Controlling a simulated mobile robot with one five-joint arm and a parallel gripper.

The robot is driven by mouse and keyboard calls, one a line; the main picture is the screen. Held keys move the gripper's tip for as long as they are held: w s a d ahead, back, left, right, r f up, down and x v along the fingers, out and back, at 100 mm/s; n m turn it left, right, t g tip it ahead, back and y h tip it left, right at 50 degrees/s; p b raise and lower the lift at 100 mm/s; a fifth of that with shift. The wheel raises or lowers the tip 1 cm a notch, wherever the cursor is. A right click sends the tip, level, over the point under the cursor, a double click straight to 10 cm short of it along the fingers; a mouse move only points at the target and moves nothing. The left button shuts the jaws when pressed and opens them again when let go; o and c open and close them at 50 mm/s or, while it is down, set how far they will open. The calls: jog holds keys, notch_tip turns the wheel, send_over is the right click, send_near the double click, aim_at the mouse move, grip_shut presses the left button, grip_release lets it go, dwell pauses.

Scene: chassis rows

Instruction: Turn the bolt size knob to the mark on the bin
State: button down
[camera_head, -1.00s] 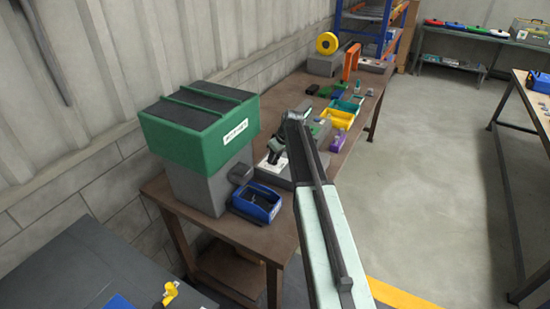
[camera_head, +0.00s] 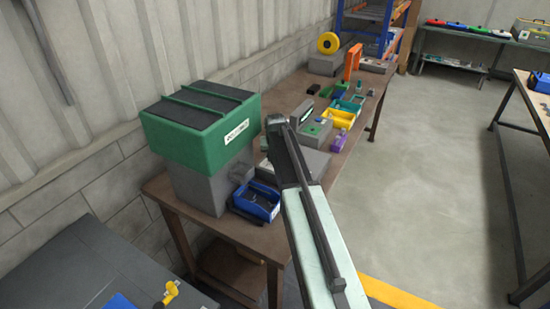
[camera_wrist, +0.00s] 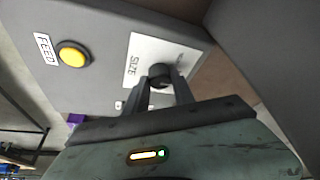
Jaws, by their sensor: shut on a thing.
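The size knob (camera_wrist: 159,72) is a small dark round knob on a white plate (camera_wrist: 146,48) marked SIZE, on a grey panel (camera_wrist: 105,20) in the wrist view. My gripper (camera_wrist: 161,86) is shut on the knob, one finger on each side. The fingers hide part of the knob, and I cannot read its pointer or the scale. A blue bin (camera_head: 262,214) stands on the brown bench in the head view, below the green-topped grey machine. Any mark on it is too small to read. In the head view my arm hides the gripper and knob.
A yellow button (camera_wrist: 73,54) marked FEED sits on the same panel, left of the knob. The green-topped machine (camera_head: 205,130) stands left of my arm. Yellow bins (camera_head: 342,117) and other small items are farther along the bench.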

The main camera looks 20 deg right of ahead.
jog(key=shift+a+m, duration=0.1)
jog(key=shift+m, duration=0.3)
jog(key=c, duration=1.1)
grip_release()
jog(key=shift+o, duration=0.2)
jog(key=s+a+r+p, duration=0.1)
jog(key=s+a, duration=0.3)
jog(key=s, duration=0.7)
jog(key=shift+s+a, duration=0.2)
jog(key=shift+a, duration=0.2)
